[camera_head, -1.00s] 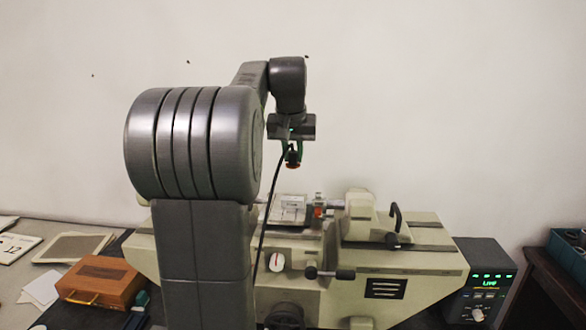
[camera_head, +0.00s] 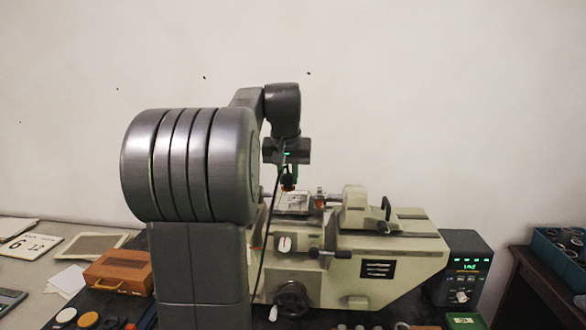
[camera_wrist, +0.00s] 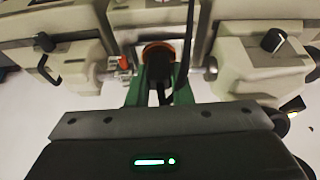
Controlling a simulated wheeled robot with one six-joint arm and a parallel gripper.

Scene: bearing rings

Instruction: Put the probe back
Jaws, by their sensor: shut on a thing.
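My gripper (camera_head: 288,176), with green fingers, is shut on the probe (camera_head: 288,185), a small dark cylinder with an orange-brown end. It hangs just above the middle of the cream measuring machine (camera_head: 405,252), close over the small light stage (camera_head: 293,203). In the wrist view, the probe (camera_wrist: 158,54) sits between the two green fingers of my gripper (camera_wrist: 158,92). A black cable (camera_head: 267,235) runs down from the probe across the machine's front. I cannot tell whether the probe touches anything below. No clear holder for the probe can be made out.
A readout box (camera_head: 466,266) with green lit digits stands right of the machine. A wooden box (camera_head: 120,271), cards and round pucks lie at left. A teal bin (camera_head: 560,252) of rings stands on a dark table at right. The machine's side heads flank my gripper.

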